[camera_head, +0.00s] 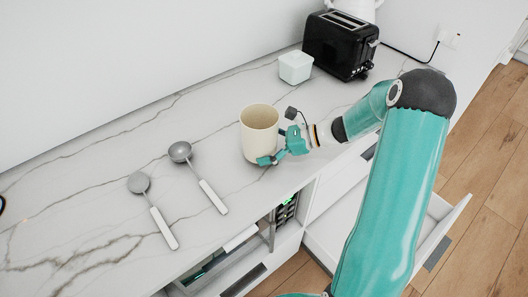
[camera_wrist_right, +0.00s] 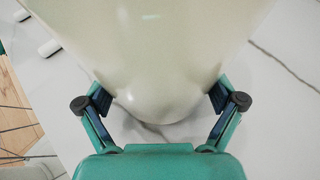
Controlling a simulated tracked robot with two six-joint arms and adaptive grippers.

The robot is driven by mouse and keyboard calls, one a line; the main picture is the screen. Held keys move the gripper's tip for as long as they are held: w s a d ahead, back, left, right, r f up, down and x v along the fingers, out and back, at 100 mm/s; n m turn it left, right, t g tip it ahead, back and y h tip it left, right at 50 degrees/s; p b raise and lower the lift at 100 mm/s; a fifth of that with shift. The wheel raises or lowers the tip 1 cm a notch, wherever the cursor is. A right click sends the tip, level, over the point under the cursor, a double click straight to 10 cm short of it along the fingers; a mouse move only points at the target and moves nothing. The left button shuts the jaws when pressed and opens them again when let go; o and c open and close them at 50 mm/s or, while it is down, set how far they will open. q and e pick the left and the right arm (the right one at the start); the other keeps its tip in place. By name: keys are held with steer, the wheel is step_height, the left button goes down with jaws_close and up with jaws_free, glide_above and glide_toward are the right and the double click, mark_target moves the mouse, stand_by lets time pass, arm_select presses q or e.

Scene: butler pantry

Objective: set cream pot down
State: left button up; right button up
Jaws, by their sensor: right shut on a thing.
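The cream pot (camera_head: 258,136) is a plain cream cylinder with an open top, upright over the marble counter near its front edge. My right gripper (camera_head: 279,146) is shut on the pot from its right side. In the right wrist view the pot (camera_wrist_right: 150,50) fills the upper middle, with a finger of the gripper (camera_wrist_right: 158,103) against each side. Whether the pot's base touches the counter is hard to tell. My left gripper is not in view.
Two grey ladles with white handles (camera_head: 207,185) (camera_head: 158,218) lie left of the pot. An open drawer (camera_head: 432,225) juts out below the counter (camera_head: 75,205). The counter's far left is mostly clear.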

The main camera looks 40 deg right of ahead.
step_height(320, 180, down, 3)
steer(key=shift+r, duration=0.1)
steer(key=o, duration=1)
steer(key=shift+d, duration=0.1)
steer(key=b+v, duration=0.2)
steer(key=v, duration=0.8)
steer(key=shift+s+d+r, duration=0.1)
steer(key=shift+s+d, duration=0.05)
steer(key=shift+d, duration=0.05)
steer(key=shift+s+d+r, duration=0.35)
steer(key=shift+s+d, duration=0.05)
steer(key=shift+s, duration=0.1)
